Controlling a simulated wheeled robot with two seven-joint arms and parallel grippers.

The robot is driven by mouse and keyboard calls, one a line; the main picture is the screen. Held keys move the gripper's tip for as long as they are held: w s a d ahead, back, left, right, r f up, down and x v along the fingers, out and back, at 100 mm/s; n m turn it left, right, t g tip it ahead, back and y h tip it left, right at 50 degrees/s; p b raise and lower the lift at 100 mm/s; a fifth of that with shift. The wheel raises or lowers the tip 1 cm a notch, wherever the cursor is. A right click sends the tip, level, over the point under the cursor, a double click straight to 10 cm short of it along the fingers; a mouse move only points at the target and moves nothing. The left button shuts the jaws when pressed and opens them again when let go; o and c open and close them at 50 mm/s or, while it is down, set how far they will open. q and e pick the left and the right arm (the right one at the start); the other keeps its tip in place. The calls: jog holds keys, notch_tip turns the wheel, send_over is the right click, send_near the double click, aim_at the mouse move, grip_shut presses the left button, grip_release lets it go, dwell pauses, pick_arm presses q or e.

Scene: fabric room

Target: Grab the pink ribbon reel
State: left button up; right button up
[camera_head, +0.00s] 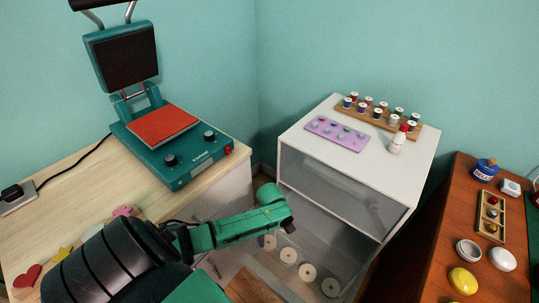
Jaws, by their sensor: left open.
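Several pale round reels (308,272) lie in a row in the see-through lower part of the white cabinet (288,138). They look cream or white with dark centres. The leftmost reel (268,241) is partly covered by my arm and its colour is hard to tell. I cannot make out a clearly pink ribbon reel. My left gripper (288,224) is at the end of the green arm, over the far end of the reel row. It is open, its fingers are small and dark, and it holds nothing visible. My right gripper is out of view.
A green heat press (178,150) stands on the wooden table (75,185) at left. A brown table (440,240) with small items stands right.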

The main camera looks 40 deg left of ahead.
aim_at(269, 241)
pick_arm(q)
notch_tip(269, 241, down, 7)
jog(key=shift+a+f+b, duration=0.1)
jog(key=shift+a+b, duration=0.05)
jog(key=shift+b, duration=1.05)
jog(key=shift+s, duration=0.1)
jog(key=c, duration=1.3)
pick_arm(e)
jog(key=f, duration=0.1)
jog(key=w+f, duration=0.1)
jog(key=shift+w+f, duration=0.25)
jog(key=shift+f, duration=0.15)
